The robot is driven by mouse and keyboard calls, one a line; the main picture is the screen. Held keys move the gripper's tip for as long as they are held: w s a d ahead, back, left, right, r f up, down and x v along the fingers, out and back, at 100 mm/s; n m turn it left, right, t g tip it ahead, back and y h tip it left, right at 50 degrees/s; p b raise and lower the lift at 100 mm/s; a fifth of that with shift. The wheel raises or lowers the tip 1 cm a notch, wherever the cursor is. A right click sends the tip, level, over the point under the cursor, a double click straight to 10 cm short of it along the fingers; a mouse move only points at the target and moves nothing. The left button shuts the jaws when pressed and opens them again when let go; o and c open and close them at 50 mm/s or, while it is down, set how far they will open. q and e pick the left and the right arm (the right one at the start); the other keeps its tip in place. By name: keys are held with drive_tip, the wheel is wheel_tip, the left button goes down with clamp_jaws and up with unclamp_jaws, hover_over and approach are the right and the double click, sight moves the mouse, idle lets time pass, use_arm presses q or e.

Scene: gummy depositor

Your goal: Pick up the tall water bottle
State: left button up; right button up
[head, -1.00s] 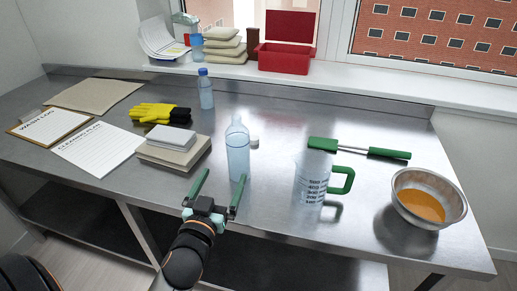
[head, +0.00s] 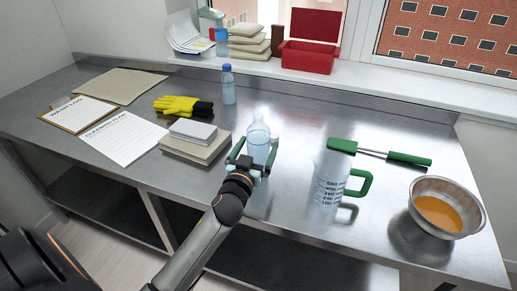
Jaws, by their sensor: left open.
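The tall water bottle (head: 258,139) is clear and uncapped, and stands upright on the steel table (head: 300,113) in the middle of the head view. My left gripper (head: 253,153) is open at the bottle, with one green finger on each side of its body. The gap between fingers and bottle is too small to judge, so I cannot tell whether they touch. The bottle's lower part is hidden behind the gripper. A smaller bottle with a blue cap (head: 228,85) stands farther back. My right gripper is not in view.
A measuring jug (head: 331,178) with a green handle stands right of the bottle, with a green-handled spatula (head: 380,152) behind it. A metal bowl (head: 478,207) of orange liquid is far right.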

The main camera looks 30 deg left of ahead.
use_arm(q)
drive_tip(key=shift+w+a, duration=0.1)
drive_tip(key=shift+w, duration=0.35)
drive_tip(key=shift+r, duration=0.1)
clamp_jaws()
idle(0.5)
